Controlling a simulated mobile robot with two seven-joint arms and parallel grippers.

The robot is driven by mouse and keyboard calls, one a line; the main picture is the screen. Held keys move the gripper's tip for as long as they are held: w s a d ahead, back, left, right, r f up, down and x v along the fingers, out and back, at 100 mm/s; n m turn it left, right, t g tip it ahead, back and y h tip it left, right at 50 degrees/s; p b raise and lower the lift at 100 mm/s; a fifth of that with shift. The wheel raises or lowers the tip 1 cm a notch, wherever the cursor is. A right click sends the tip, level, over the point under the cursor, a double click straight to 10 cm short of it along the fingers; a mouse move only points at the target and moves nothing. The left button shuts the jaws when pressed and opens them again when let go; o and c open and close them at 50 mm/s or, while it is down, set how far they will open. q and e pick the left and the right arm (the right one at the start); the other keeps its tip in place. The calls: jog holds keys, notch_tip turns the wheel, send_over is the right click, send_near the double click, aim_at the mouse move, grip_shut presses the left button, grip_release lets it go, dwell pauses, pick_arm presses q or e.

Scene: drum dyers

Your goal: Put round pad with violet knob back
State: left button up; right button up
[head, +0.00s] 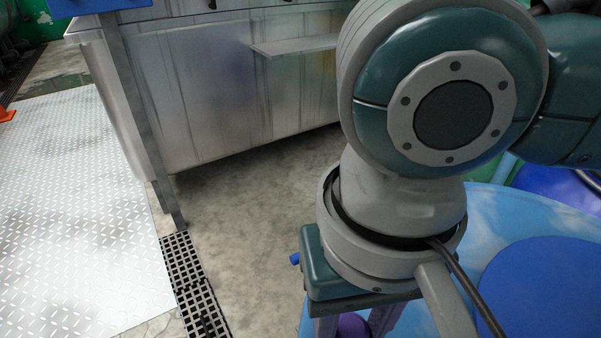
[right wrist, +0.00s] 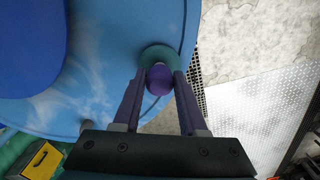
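The round pad shows in the right wrist view as a teal-green disc (right wrist: 157,54), over the edge of a light blue cloud-patterned round surface (right wrist: 100,62). Its violet knob (right wrist: 158,79) sits between the fingertips of my right gripper (right wrist: 160,77). The purple fingers appear to touch the knob on both sides. Whether the pad rests on the surface or hangs above it, I cannot tell. In the head view my right arm hides most of this; only the knob (head: 352,326) shows between the fingers at the bottom edge. My left gripper is not in view.
A larger dark blue round piece (head: 545,290) lies on the light blue surface. A metal cabinet (head: 230,90) with a small shelf stands behind. A floor grate (head: 192,285) and tread plate (head: 75,215) lie left. A yellow box (right wrist: 42,160) shows lower left in the wrist view.

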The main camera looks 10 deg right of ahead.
jog(key=o, duration=0.4)
jog(key=shift+c, duration=0.2)
notch_tip(320, 180, up, 12)
jog(key=p, duration=0.3)
jog(key=s+a+f+n+t+y, duration=0.1)
jog(key=s+a+f+n+y, duration=0.15)
jog(key=a+y, duration=0.3)
jog(key=t+h, duration=0.2)
jog(key=t, duration=0.1)
send_near(352, 329)
notch_tip(352, 329, down, 4)
jog(key=a, duration=0.1)
jog(key=s+d+f+h, duration=0.1)
jog(key=d, duration=0.2)
jog(key=s+d+h, duration=0.1)
jog(key=s+d, duration=0.1)
jog(key=s+d+f+h, duration=0.1)
jog(key=d, duration=0.2)
jog(key=shift+s+d+f, duration=0.35)
